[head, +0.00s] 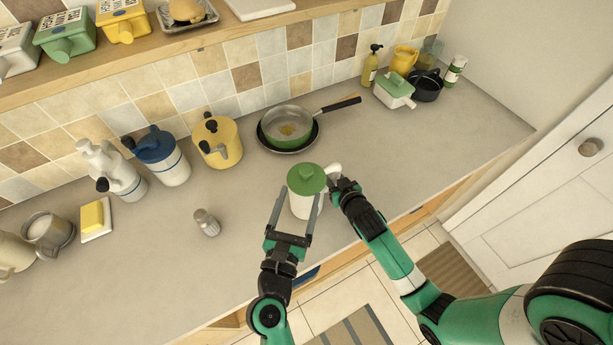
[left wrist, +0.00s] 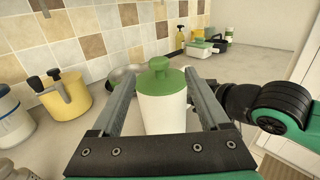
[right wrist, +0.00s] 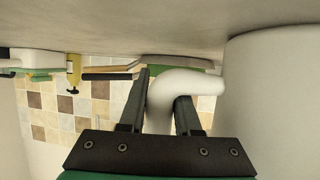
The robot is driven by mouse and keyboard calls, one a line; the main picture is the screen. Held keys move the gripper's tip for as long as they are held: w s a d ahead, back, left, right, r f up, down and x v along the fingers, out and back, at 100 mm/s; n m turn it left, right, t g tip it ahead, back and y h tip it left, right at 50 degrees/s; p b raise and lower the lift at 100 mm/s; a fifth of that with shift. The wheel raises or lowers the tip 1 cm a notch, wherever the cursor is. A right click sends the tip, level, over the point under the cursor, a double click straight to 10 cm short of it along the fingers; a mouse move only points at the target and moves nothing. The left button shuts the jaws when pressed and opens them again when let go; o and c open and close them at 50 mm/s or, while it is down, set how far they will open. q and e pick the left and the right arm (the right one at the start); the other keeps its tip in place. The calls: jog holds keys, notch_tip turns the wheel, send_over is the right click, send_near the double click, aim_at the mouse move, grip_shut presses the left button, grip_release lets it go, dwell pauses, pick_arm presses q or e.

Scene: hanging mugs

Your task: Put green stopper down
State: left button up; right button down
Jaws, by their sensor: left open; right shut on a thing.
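The green stopper (head: 307,177) sits on top of a white mug-like jar (head: 303,208) near the middle of the counter's front. The stopper also shows in the left wrist view (left wrist: 160,74), with a small knob on top. My left gripper (head: 292,207) is open, with its fingers on either side of the jar and stopper and not closed on them. My right gripper (head: 337,188) is shut on the jar's white handle, which shows between its fingers in the right wrist view (right wrist: 170,95).
A pan with a green side (head: 287,125) stands behind the jar on a dark plate. A yellow pot (head: 217,142), a blue-lidded jar (head: 162,157) and a small shaker (head: 206,222) stand to the left. The counter right of the jar is clear (head: 440,140).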

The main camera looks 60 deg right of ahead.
aim_at(305, 175)
pick_arm(q)
jog(key=shift+x, duration=3.5)
jog(key=shift+w+f, duration=0.1)
jog(key=shift+w, duration=0.05)
jog(key=shift+a, duration=0.1)
grip_shut()
